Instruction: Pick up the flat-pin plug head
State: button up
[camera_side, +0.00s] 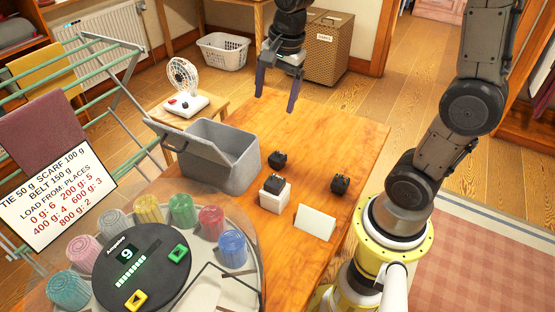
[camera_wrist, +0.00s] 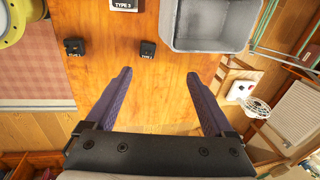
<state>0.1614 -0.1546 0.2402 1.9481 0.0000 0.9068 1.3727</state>
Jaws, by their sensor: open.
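Two small black plug-like blocks lie on the wooden table: one behind the white box (camera_side: 277,160), one to the right (camera_side: 340,184). The wrist view shows them as a nearer-centre block (camera_wrist: 148,49) and a left block (camera_wrist: 74,46). A third dark block (camera_side: 274,184) sits on a small white box (camera_side: 273,200). I cannot tell which one has flat pins. My gripper (camera_side: 276,98) is open and empty, pointing down above the table's far end. In the wrist view its fingertips (camera_wrist: 159,73) are spread, with bare tabletop between them.
A grey open bin (camera_side: 232,142) stands left of the blocks. A blank-looking white card (camera_side: 315,224) stands at the front. A round platform with coloured ribbed cups and a black dial (camera_side: 140,275) fills the lower left. A white fan (camera_side: 184,85) stands beyond. The far tabletop is clear.

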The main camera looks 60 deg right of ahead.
aim_at(278, 152)
jog(key=d+f, duration=0.1)
jog(key=f, duration=0.6)
jog(key=w+d+f+m+g, duration=0.1)
jog(key=f, duration=0.6)
jog(key=d+f+g, duration=0.1)
jog(key=f, duration=0.6)
jog(key=shift+w+d+f, duration=0.25)
jog(key=shift+w+d, duration=0.05)
jog(key=shift+d, duration=0.05)
grip_shut()
jog(key=shift+r, duration=0.1)
